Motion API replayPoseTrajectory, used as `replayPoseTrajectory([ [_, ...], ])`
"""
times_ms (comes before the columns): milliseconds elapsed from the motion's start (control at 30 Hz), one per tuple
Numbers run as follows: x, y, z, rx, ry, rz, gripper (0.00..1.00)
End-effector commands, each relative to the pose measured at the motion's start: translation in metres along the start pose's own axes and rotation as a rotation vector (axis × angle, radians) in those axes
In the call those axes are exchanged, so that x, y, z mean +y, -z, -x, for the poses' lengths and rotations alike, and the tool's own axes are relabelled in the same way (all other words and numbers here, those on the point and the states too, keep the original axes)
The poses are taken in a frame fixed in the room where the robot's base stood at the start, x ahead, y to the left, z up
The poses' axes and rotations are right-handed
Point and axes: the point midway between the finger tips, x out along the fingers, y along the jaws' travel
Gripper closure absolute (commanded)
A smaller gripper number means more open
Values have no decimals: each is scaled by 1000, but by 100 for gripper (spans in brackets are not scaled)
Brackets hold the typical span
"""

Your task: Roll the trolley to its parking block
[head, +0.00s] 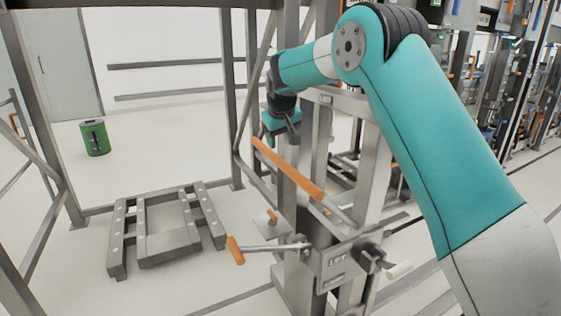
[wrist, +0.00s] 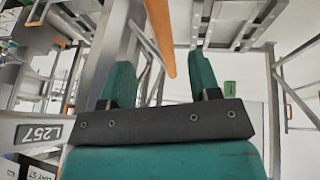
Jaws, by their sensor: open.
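A grey steel post assembly with a plate (head: 337,262) marked "LIFT" stands at centre. A long orange handle bar (head: 288,168) slants in front of it, and a shorter lever with an orange grip (head: 235,250) sticks out to its left. I cannot tell for sure which part is the trolley or which is its parking block. My teal gripper (head: 281,128) is open, just above the upper left part of the orange bar. In the wrist view, the orange bar (wrist: 160,32) shows between the spread fingers (wrist: 160,58); contact cannot be told.
A low steel frame (head: 168,251) lies on the floor at left. A green canister (head: 95,138) stands behind it. Upright steel frame posts (head: 225,95) rise around the area. Pale floor (head: 165,155) is clear behind the low frame. Crowded shelving fills the right background.

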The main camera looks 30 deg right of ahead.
Motion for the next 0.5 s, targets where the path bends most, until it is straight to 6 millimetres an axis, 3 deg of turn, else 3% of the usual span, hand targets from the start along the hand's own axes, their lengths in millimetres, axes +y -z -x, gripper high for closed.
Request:
replayPoseTrajectory([
  [300,0,-1,-70,-3,1,-1,43],
  [500,0,0,-94,-1,0,-1,43],
])
